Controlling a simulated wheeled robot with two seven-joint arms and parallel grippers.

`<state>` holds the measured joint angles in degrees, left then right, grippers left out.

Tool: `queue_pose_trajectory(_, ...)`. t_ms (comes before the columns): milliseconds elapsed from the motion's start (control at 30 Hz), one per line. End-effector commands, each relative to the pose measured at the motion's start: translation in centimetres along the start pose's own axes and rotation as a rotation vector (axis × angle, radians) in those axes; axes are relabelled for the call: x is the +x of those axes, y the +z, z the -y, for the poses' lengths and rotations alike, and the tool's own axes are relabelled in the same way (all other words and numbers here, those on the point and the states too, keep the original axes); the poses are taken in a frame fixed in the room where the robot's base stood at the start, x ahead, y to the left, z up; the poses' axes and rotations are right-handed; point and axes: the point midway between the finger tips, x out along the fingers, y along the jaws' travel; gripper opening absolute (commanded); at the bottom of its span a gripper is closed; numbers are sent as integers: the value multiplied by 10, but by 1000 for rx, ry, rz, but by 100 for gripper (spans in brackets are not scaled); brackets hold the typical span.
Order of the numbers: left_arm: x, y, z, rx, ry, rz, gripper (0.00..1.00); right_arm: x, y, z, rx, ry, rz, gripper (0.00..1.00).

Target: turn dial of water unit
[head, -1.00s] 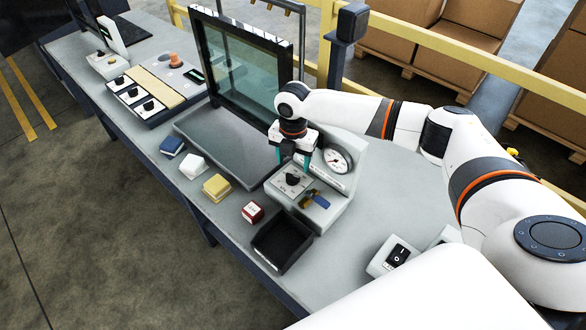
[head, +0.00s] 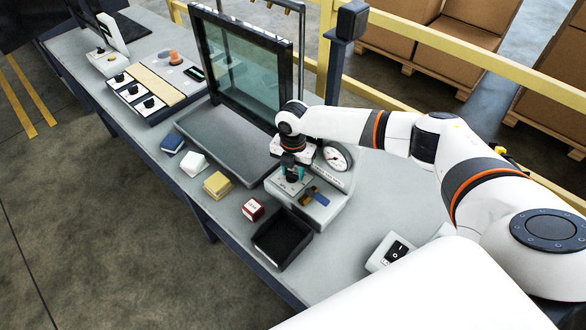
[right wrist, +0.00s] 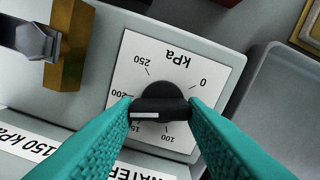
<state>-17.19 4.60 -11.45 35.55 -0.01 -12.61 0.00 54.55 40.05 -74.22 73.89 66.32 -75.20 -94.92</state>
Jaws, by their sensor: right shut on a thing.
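The water unit (head: 322,213) is a light grey box on the bench with a round gauge (head: 335,157) at its back. Its black dial (right wrist: 160,95) sits on a white plate (right wrist: 125,75) marked in kPa from 0 to 250. In the right wrist view, my right gripper (right wrist: 161,108) is shut on the dial's grip bar, with a teal finger on each side. The white line on the bar is at its left end, near the 150 and 200 marks. In the head view, the gripper covers the dial from above. My left gripper is not in view.
A brass valve with a blue lever (head: 314,196) is close beside the dial. A black open tray (head: 283,240) and a red box (head: 253,209) stand in front of the unit. A dark framed glass screen (head: 240,70) rises behind left. A switch box (head: 390,251) is at right.

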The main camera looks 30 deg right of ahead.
Motion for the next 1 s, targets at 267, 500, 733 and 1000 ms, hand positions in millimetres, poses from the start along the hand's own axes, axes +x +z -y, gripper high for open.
queue_pose_trajectory(267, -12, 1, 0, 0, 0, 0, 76, -1, 1, -1, 136, 1, 2, 15)
queue_pose_trajectory(500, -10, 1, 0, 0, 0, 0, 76, -1, 0, 0, 139, 1, 0, 15)
queue_pose_trajectory(733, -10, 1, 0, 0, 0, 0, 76, -1, 0, 0, 138, 0, 0, 60)
queue_pose_trajectory(1000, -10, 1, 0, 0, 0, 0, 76, -6, 0, 0, 138, -2, 0, 60)
